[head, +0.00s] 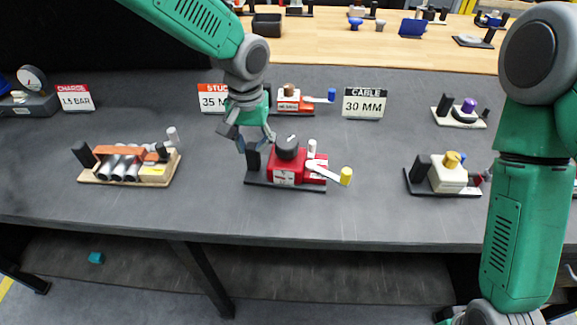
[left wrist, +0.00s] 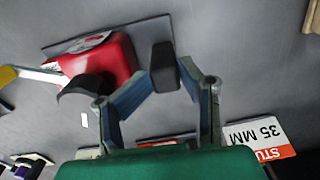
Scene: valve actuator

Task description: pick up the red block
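The red block (head: 284,168) is the red body of a valve unit on a dark base plate on the grey table. It carries a dark round knob (head: 288,146) and a white lever (head: 325,172) with a yellow end. It also shows in the left wrist view (left wrist: 112,62). My left gripper (head: 256,146) points down just left of the red block, at an upright black post (head: 252,160) on the same base. In the left wrist view its fingers (left wrist: 166,78) are apart, with the black post (left wrist: 164,66) between or just beyond the tips; contact is unclear. My right gripper is out of view.
Left stands a unit with grey cylinders and an orange bar (head: 122,152). Right stands a cream unit (head: 448,175). Behind are an orange-red unit (head: 292,100) and signs reading 35 MM (head: 212,98) and 30 MM (head: 363,103). The table's front edge is clear.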

